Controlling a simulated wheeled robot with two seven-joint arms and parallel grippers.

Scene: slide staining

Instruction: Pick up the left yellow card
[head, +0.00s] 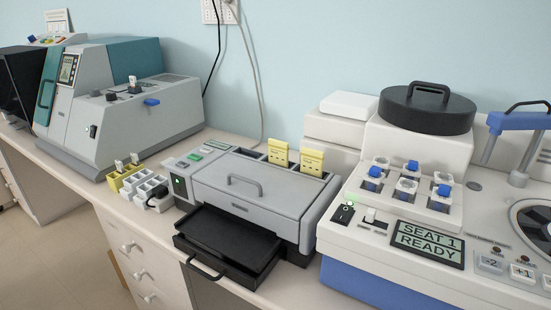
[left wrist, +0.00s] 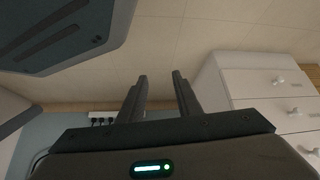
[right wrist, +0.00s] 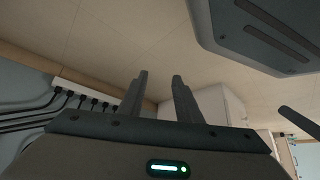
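Two yellow cards stand upright in the slots at the back of the grey staining machine (head: 258,186). The left yellow card (head: 278,152) is next to the right yellow card (head: 312,161), with a small gap between them. Neither gripper shows in the head view. In the left wrist view my left gripper (left wrist: 160,77) has its two fingers apart with nothing between them. In the right wrist view my right gripper (right wrist: 160,77) also has its fingers apart and empty. Neither wrist view shows the cards.
A black tray (head: 225,243) sticks out of the machine's front. To its left are a small white rack (head: 147,187) and a yellow rack (head: 120,180). A large white device with a screen (head: 427,241) stands close on the right. A grey-teal machine (head: 130,110) stands at left.

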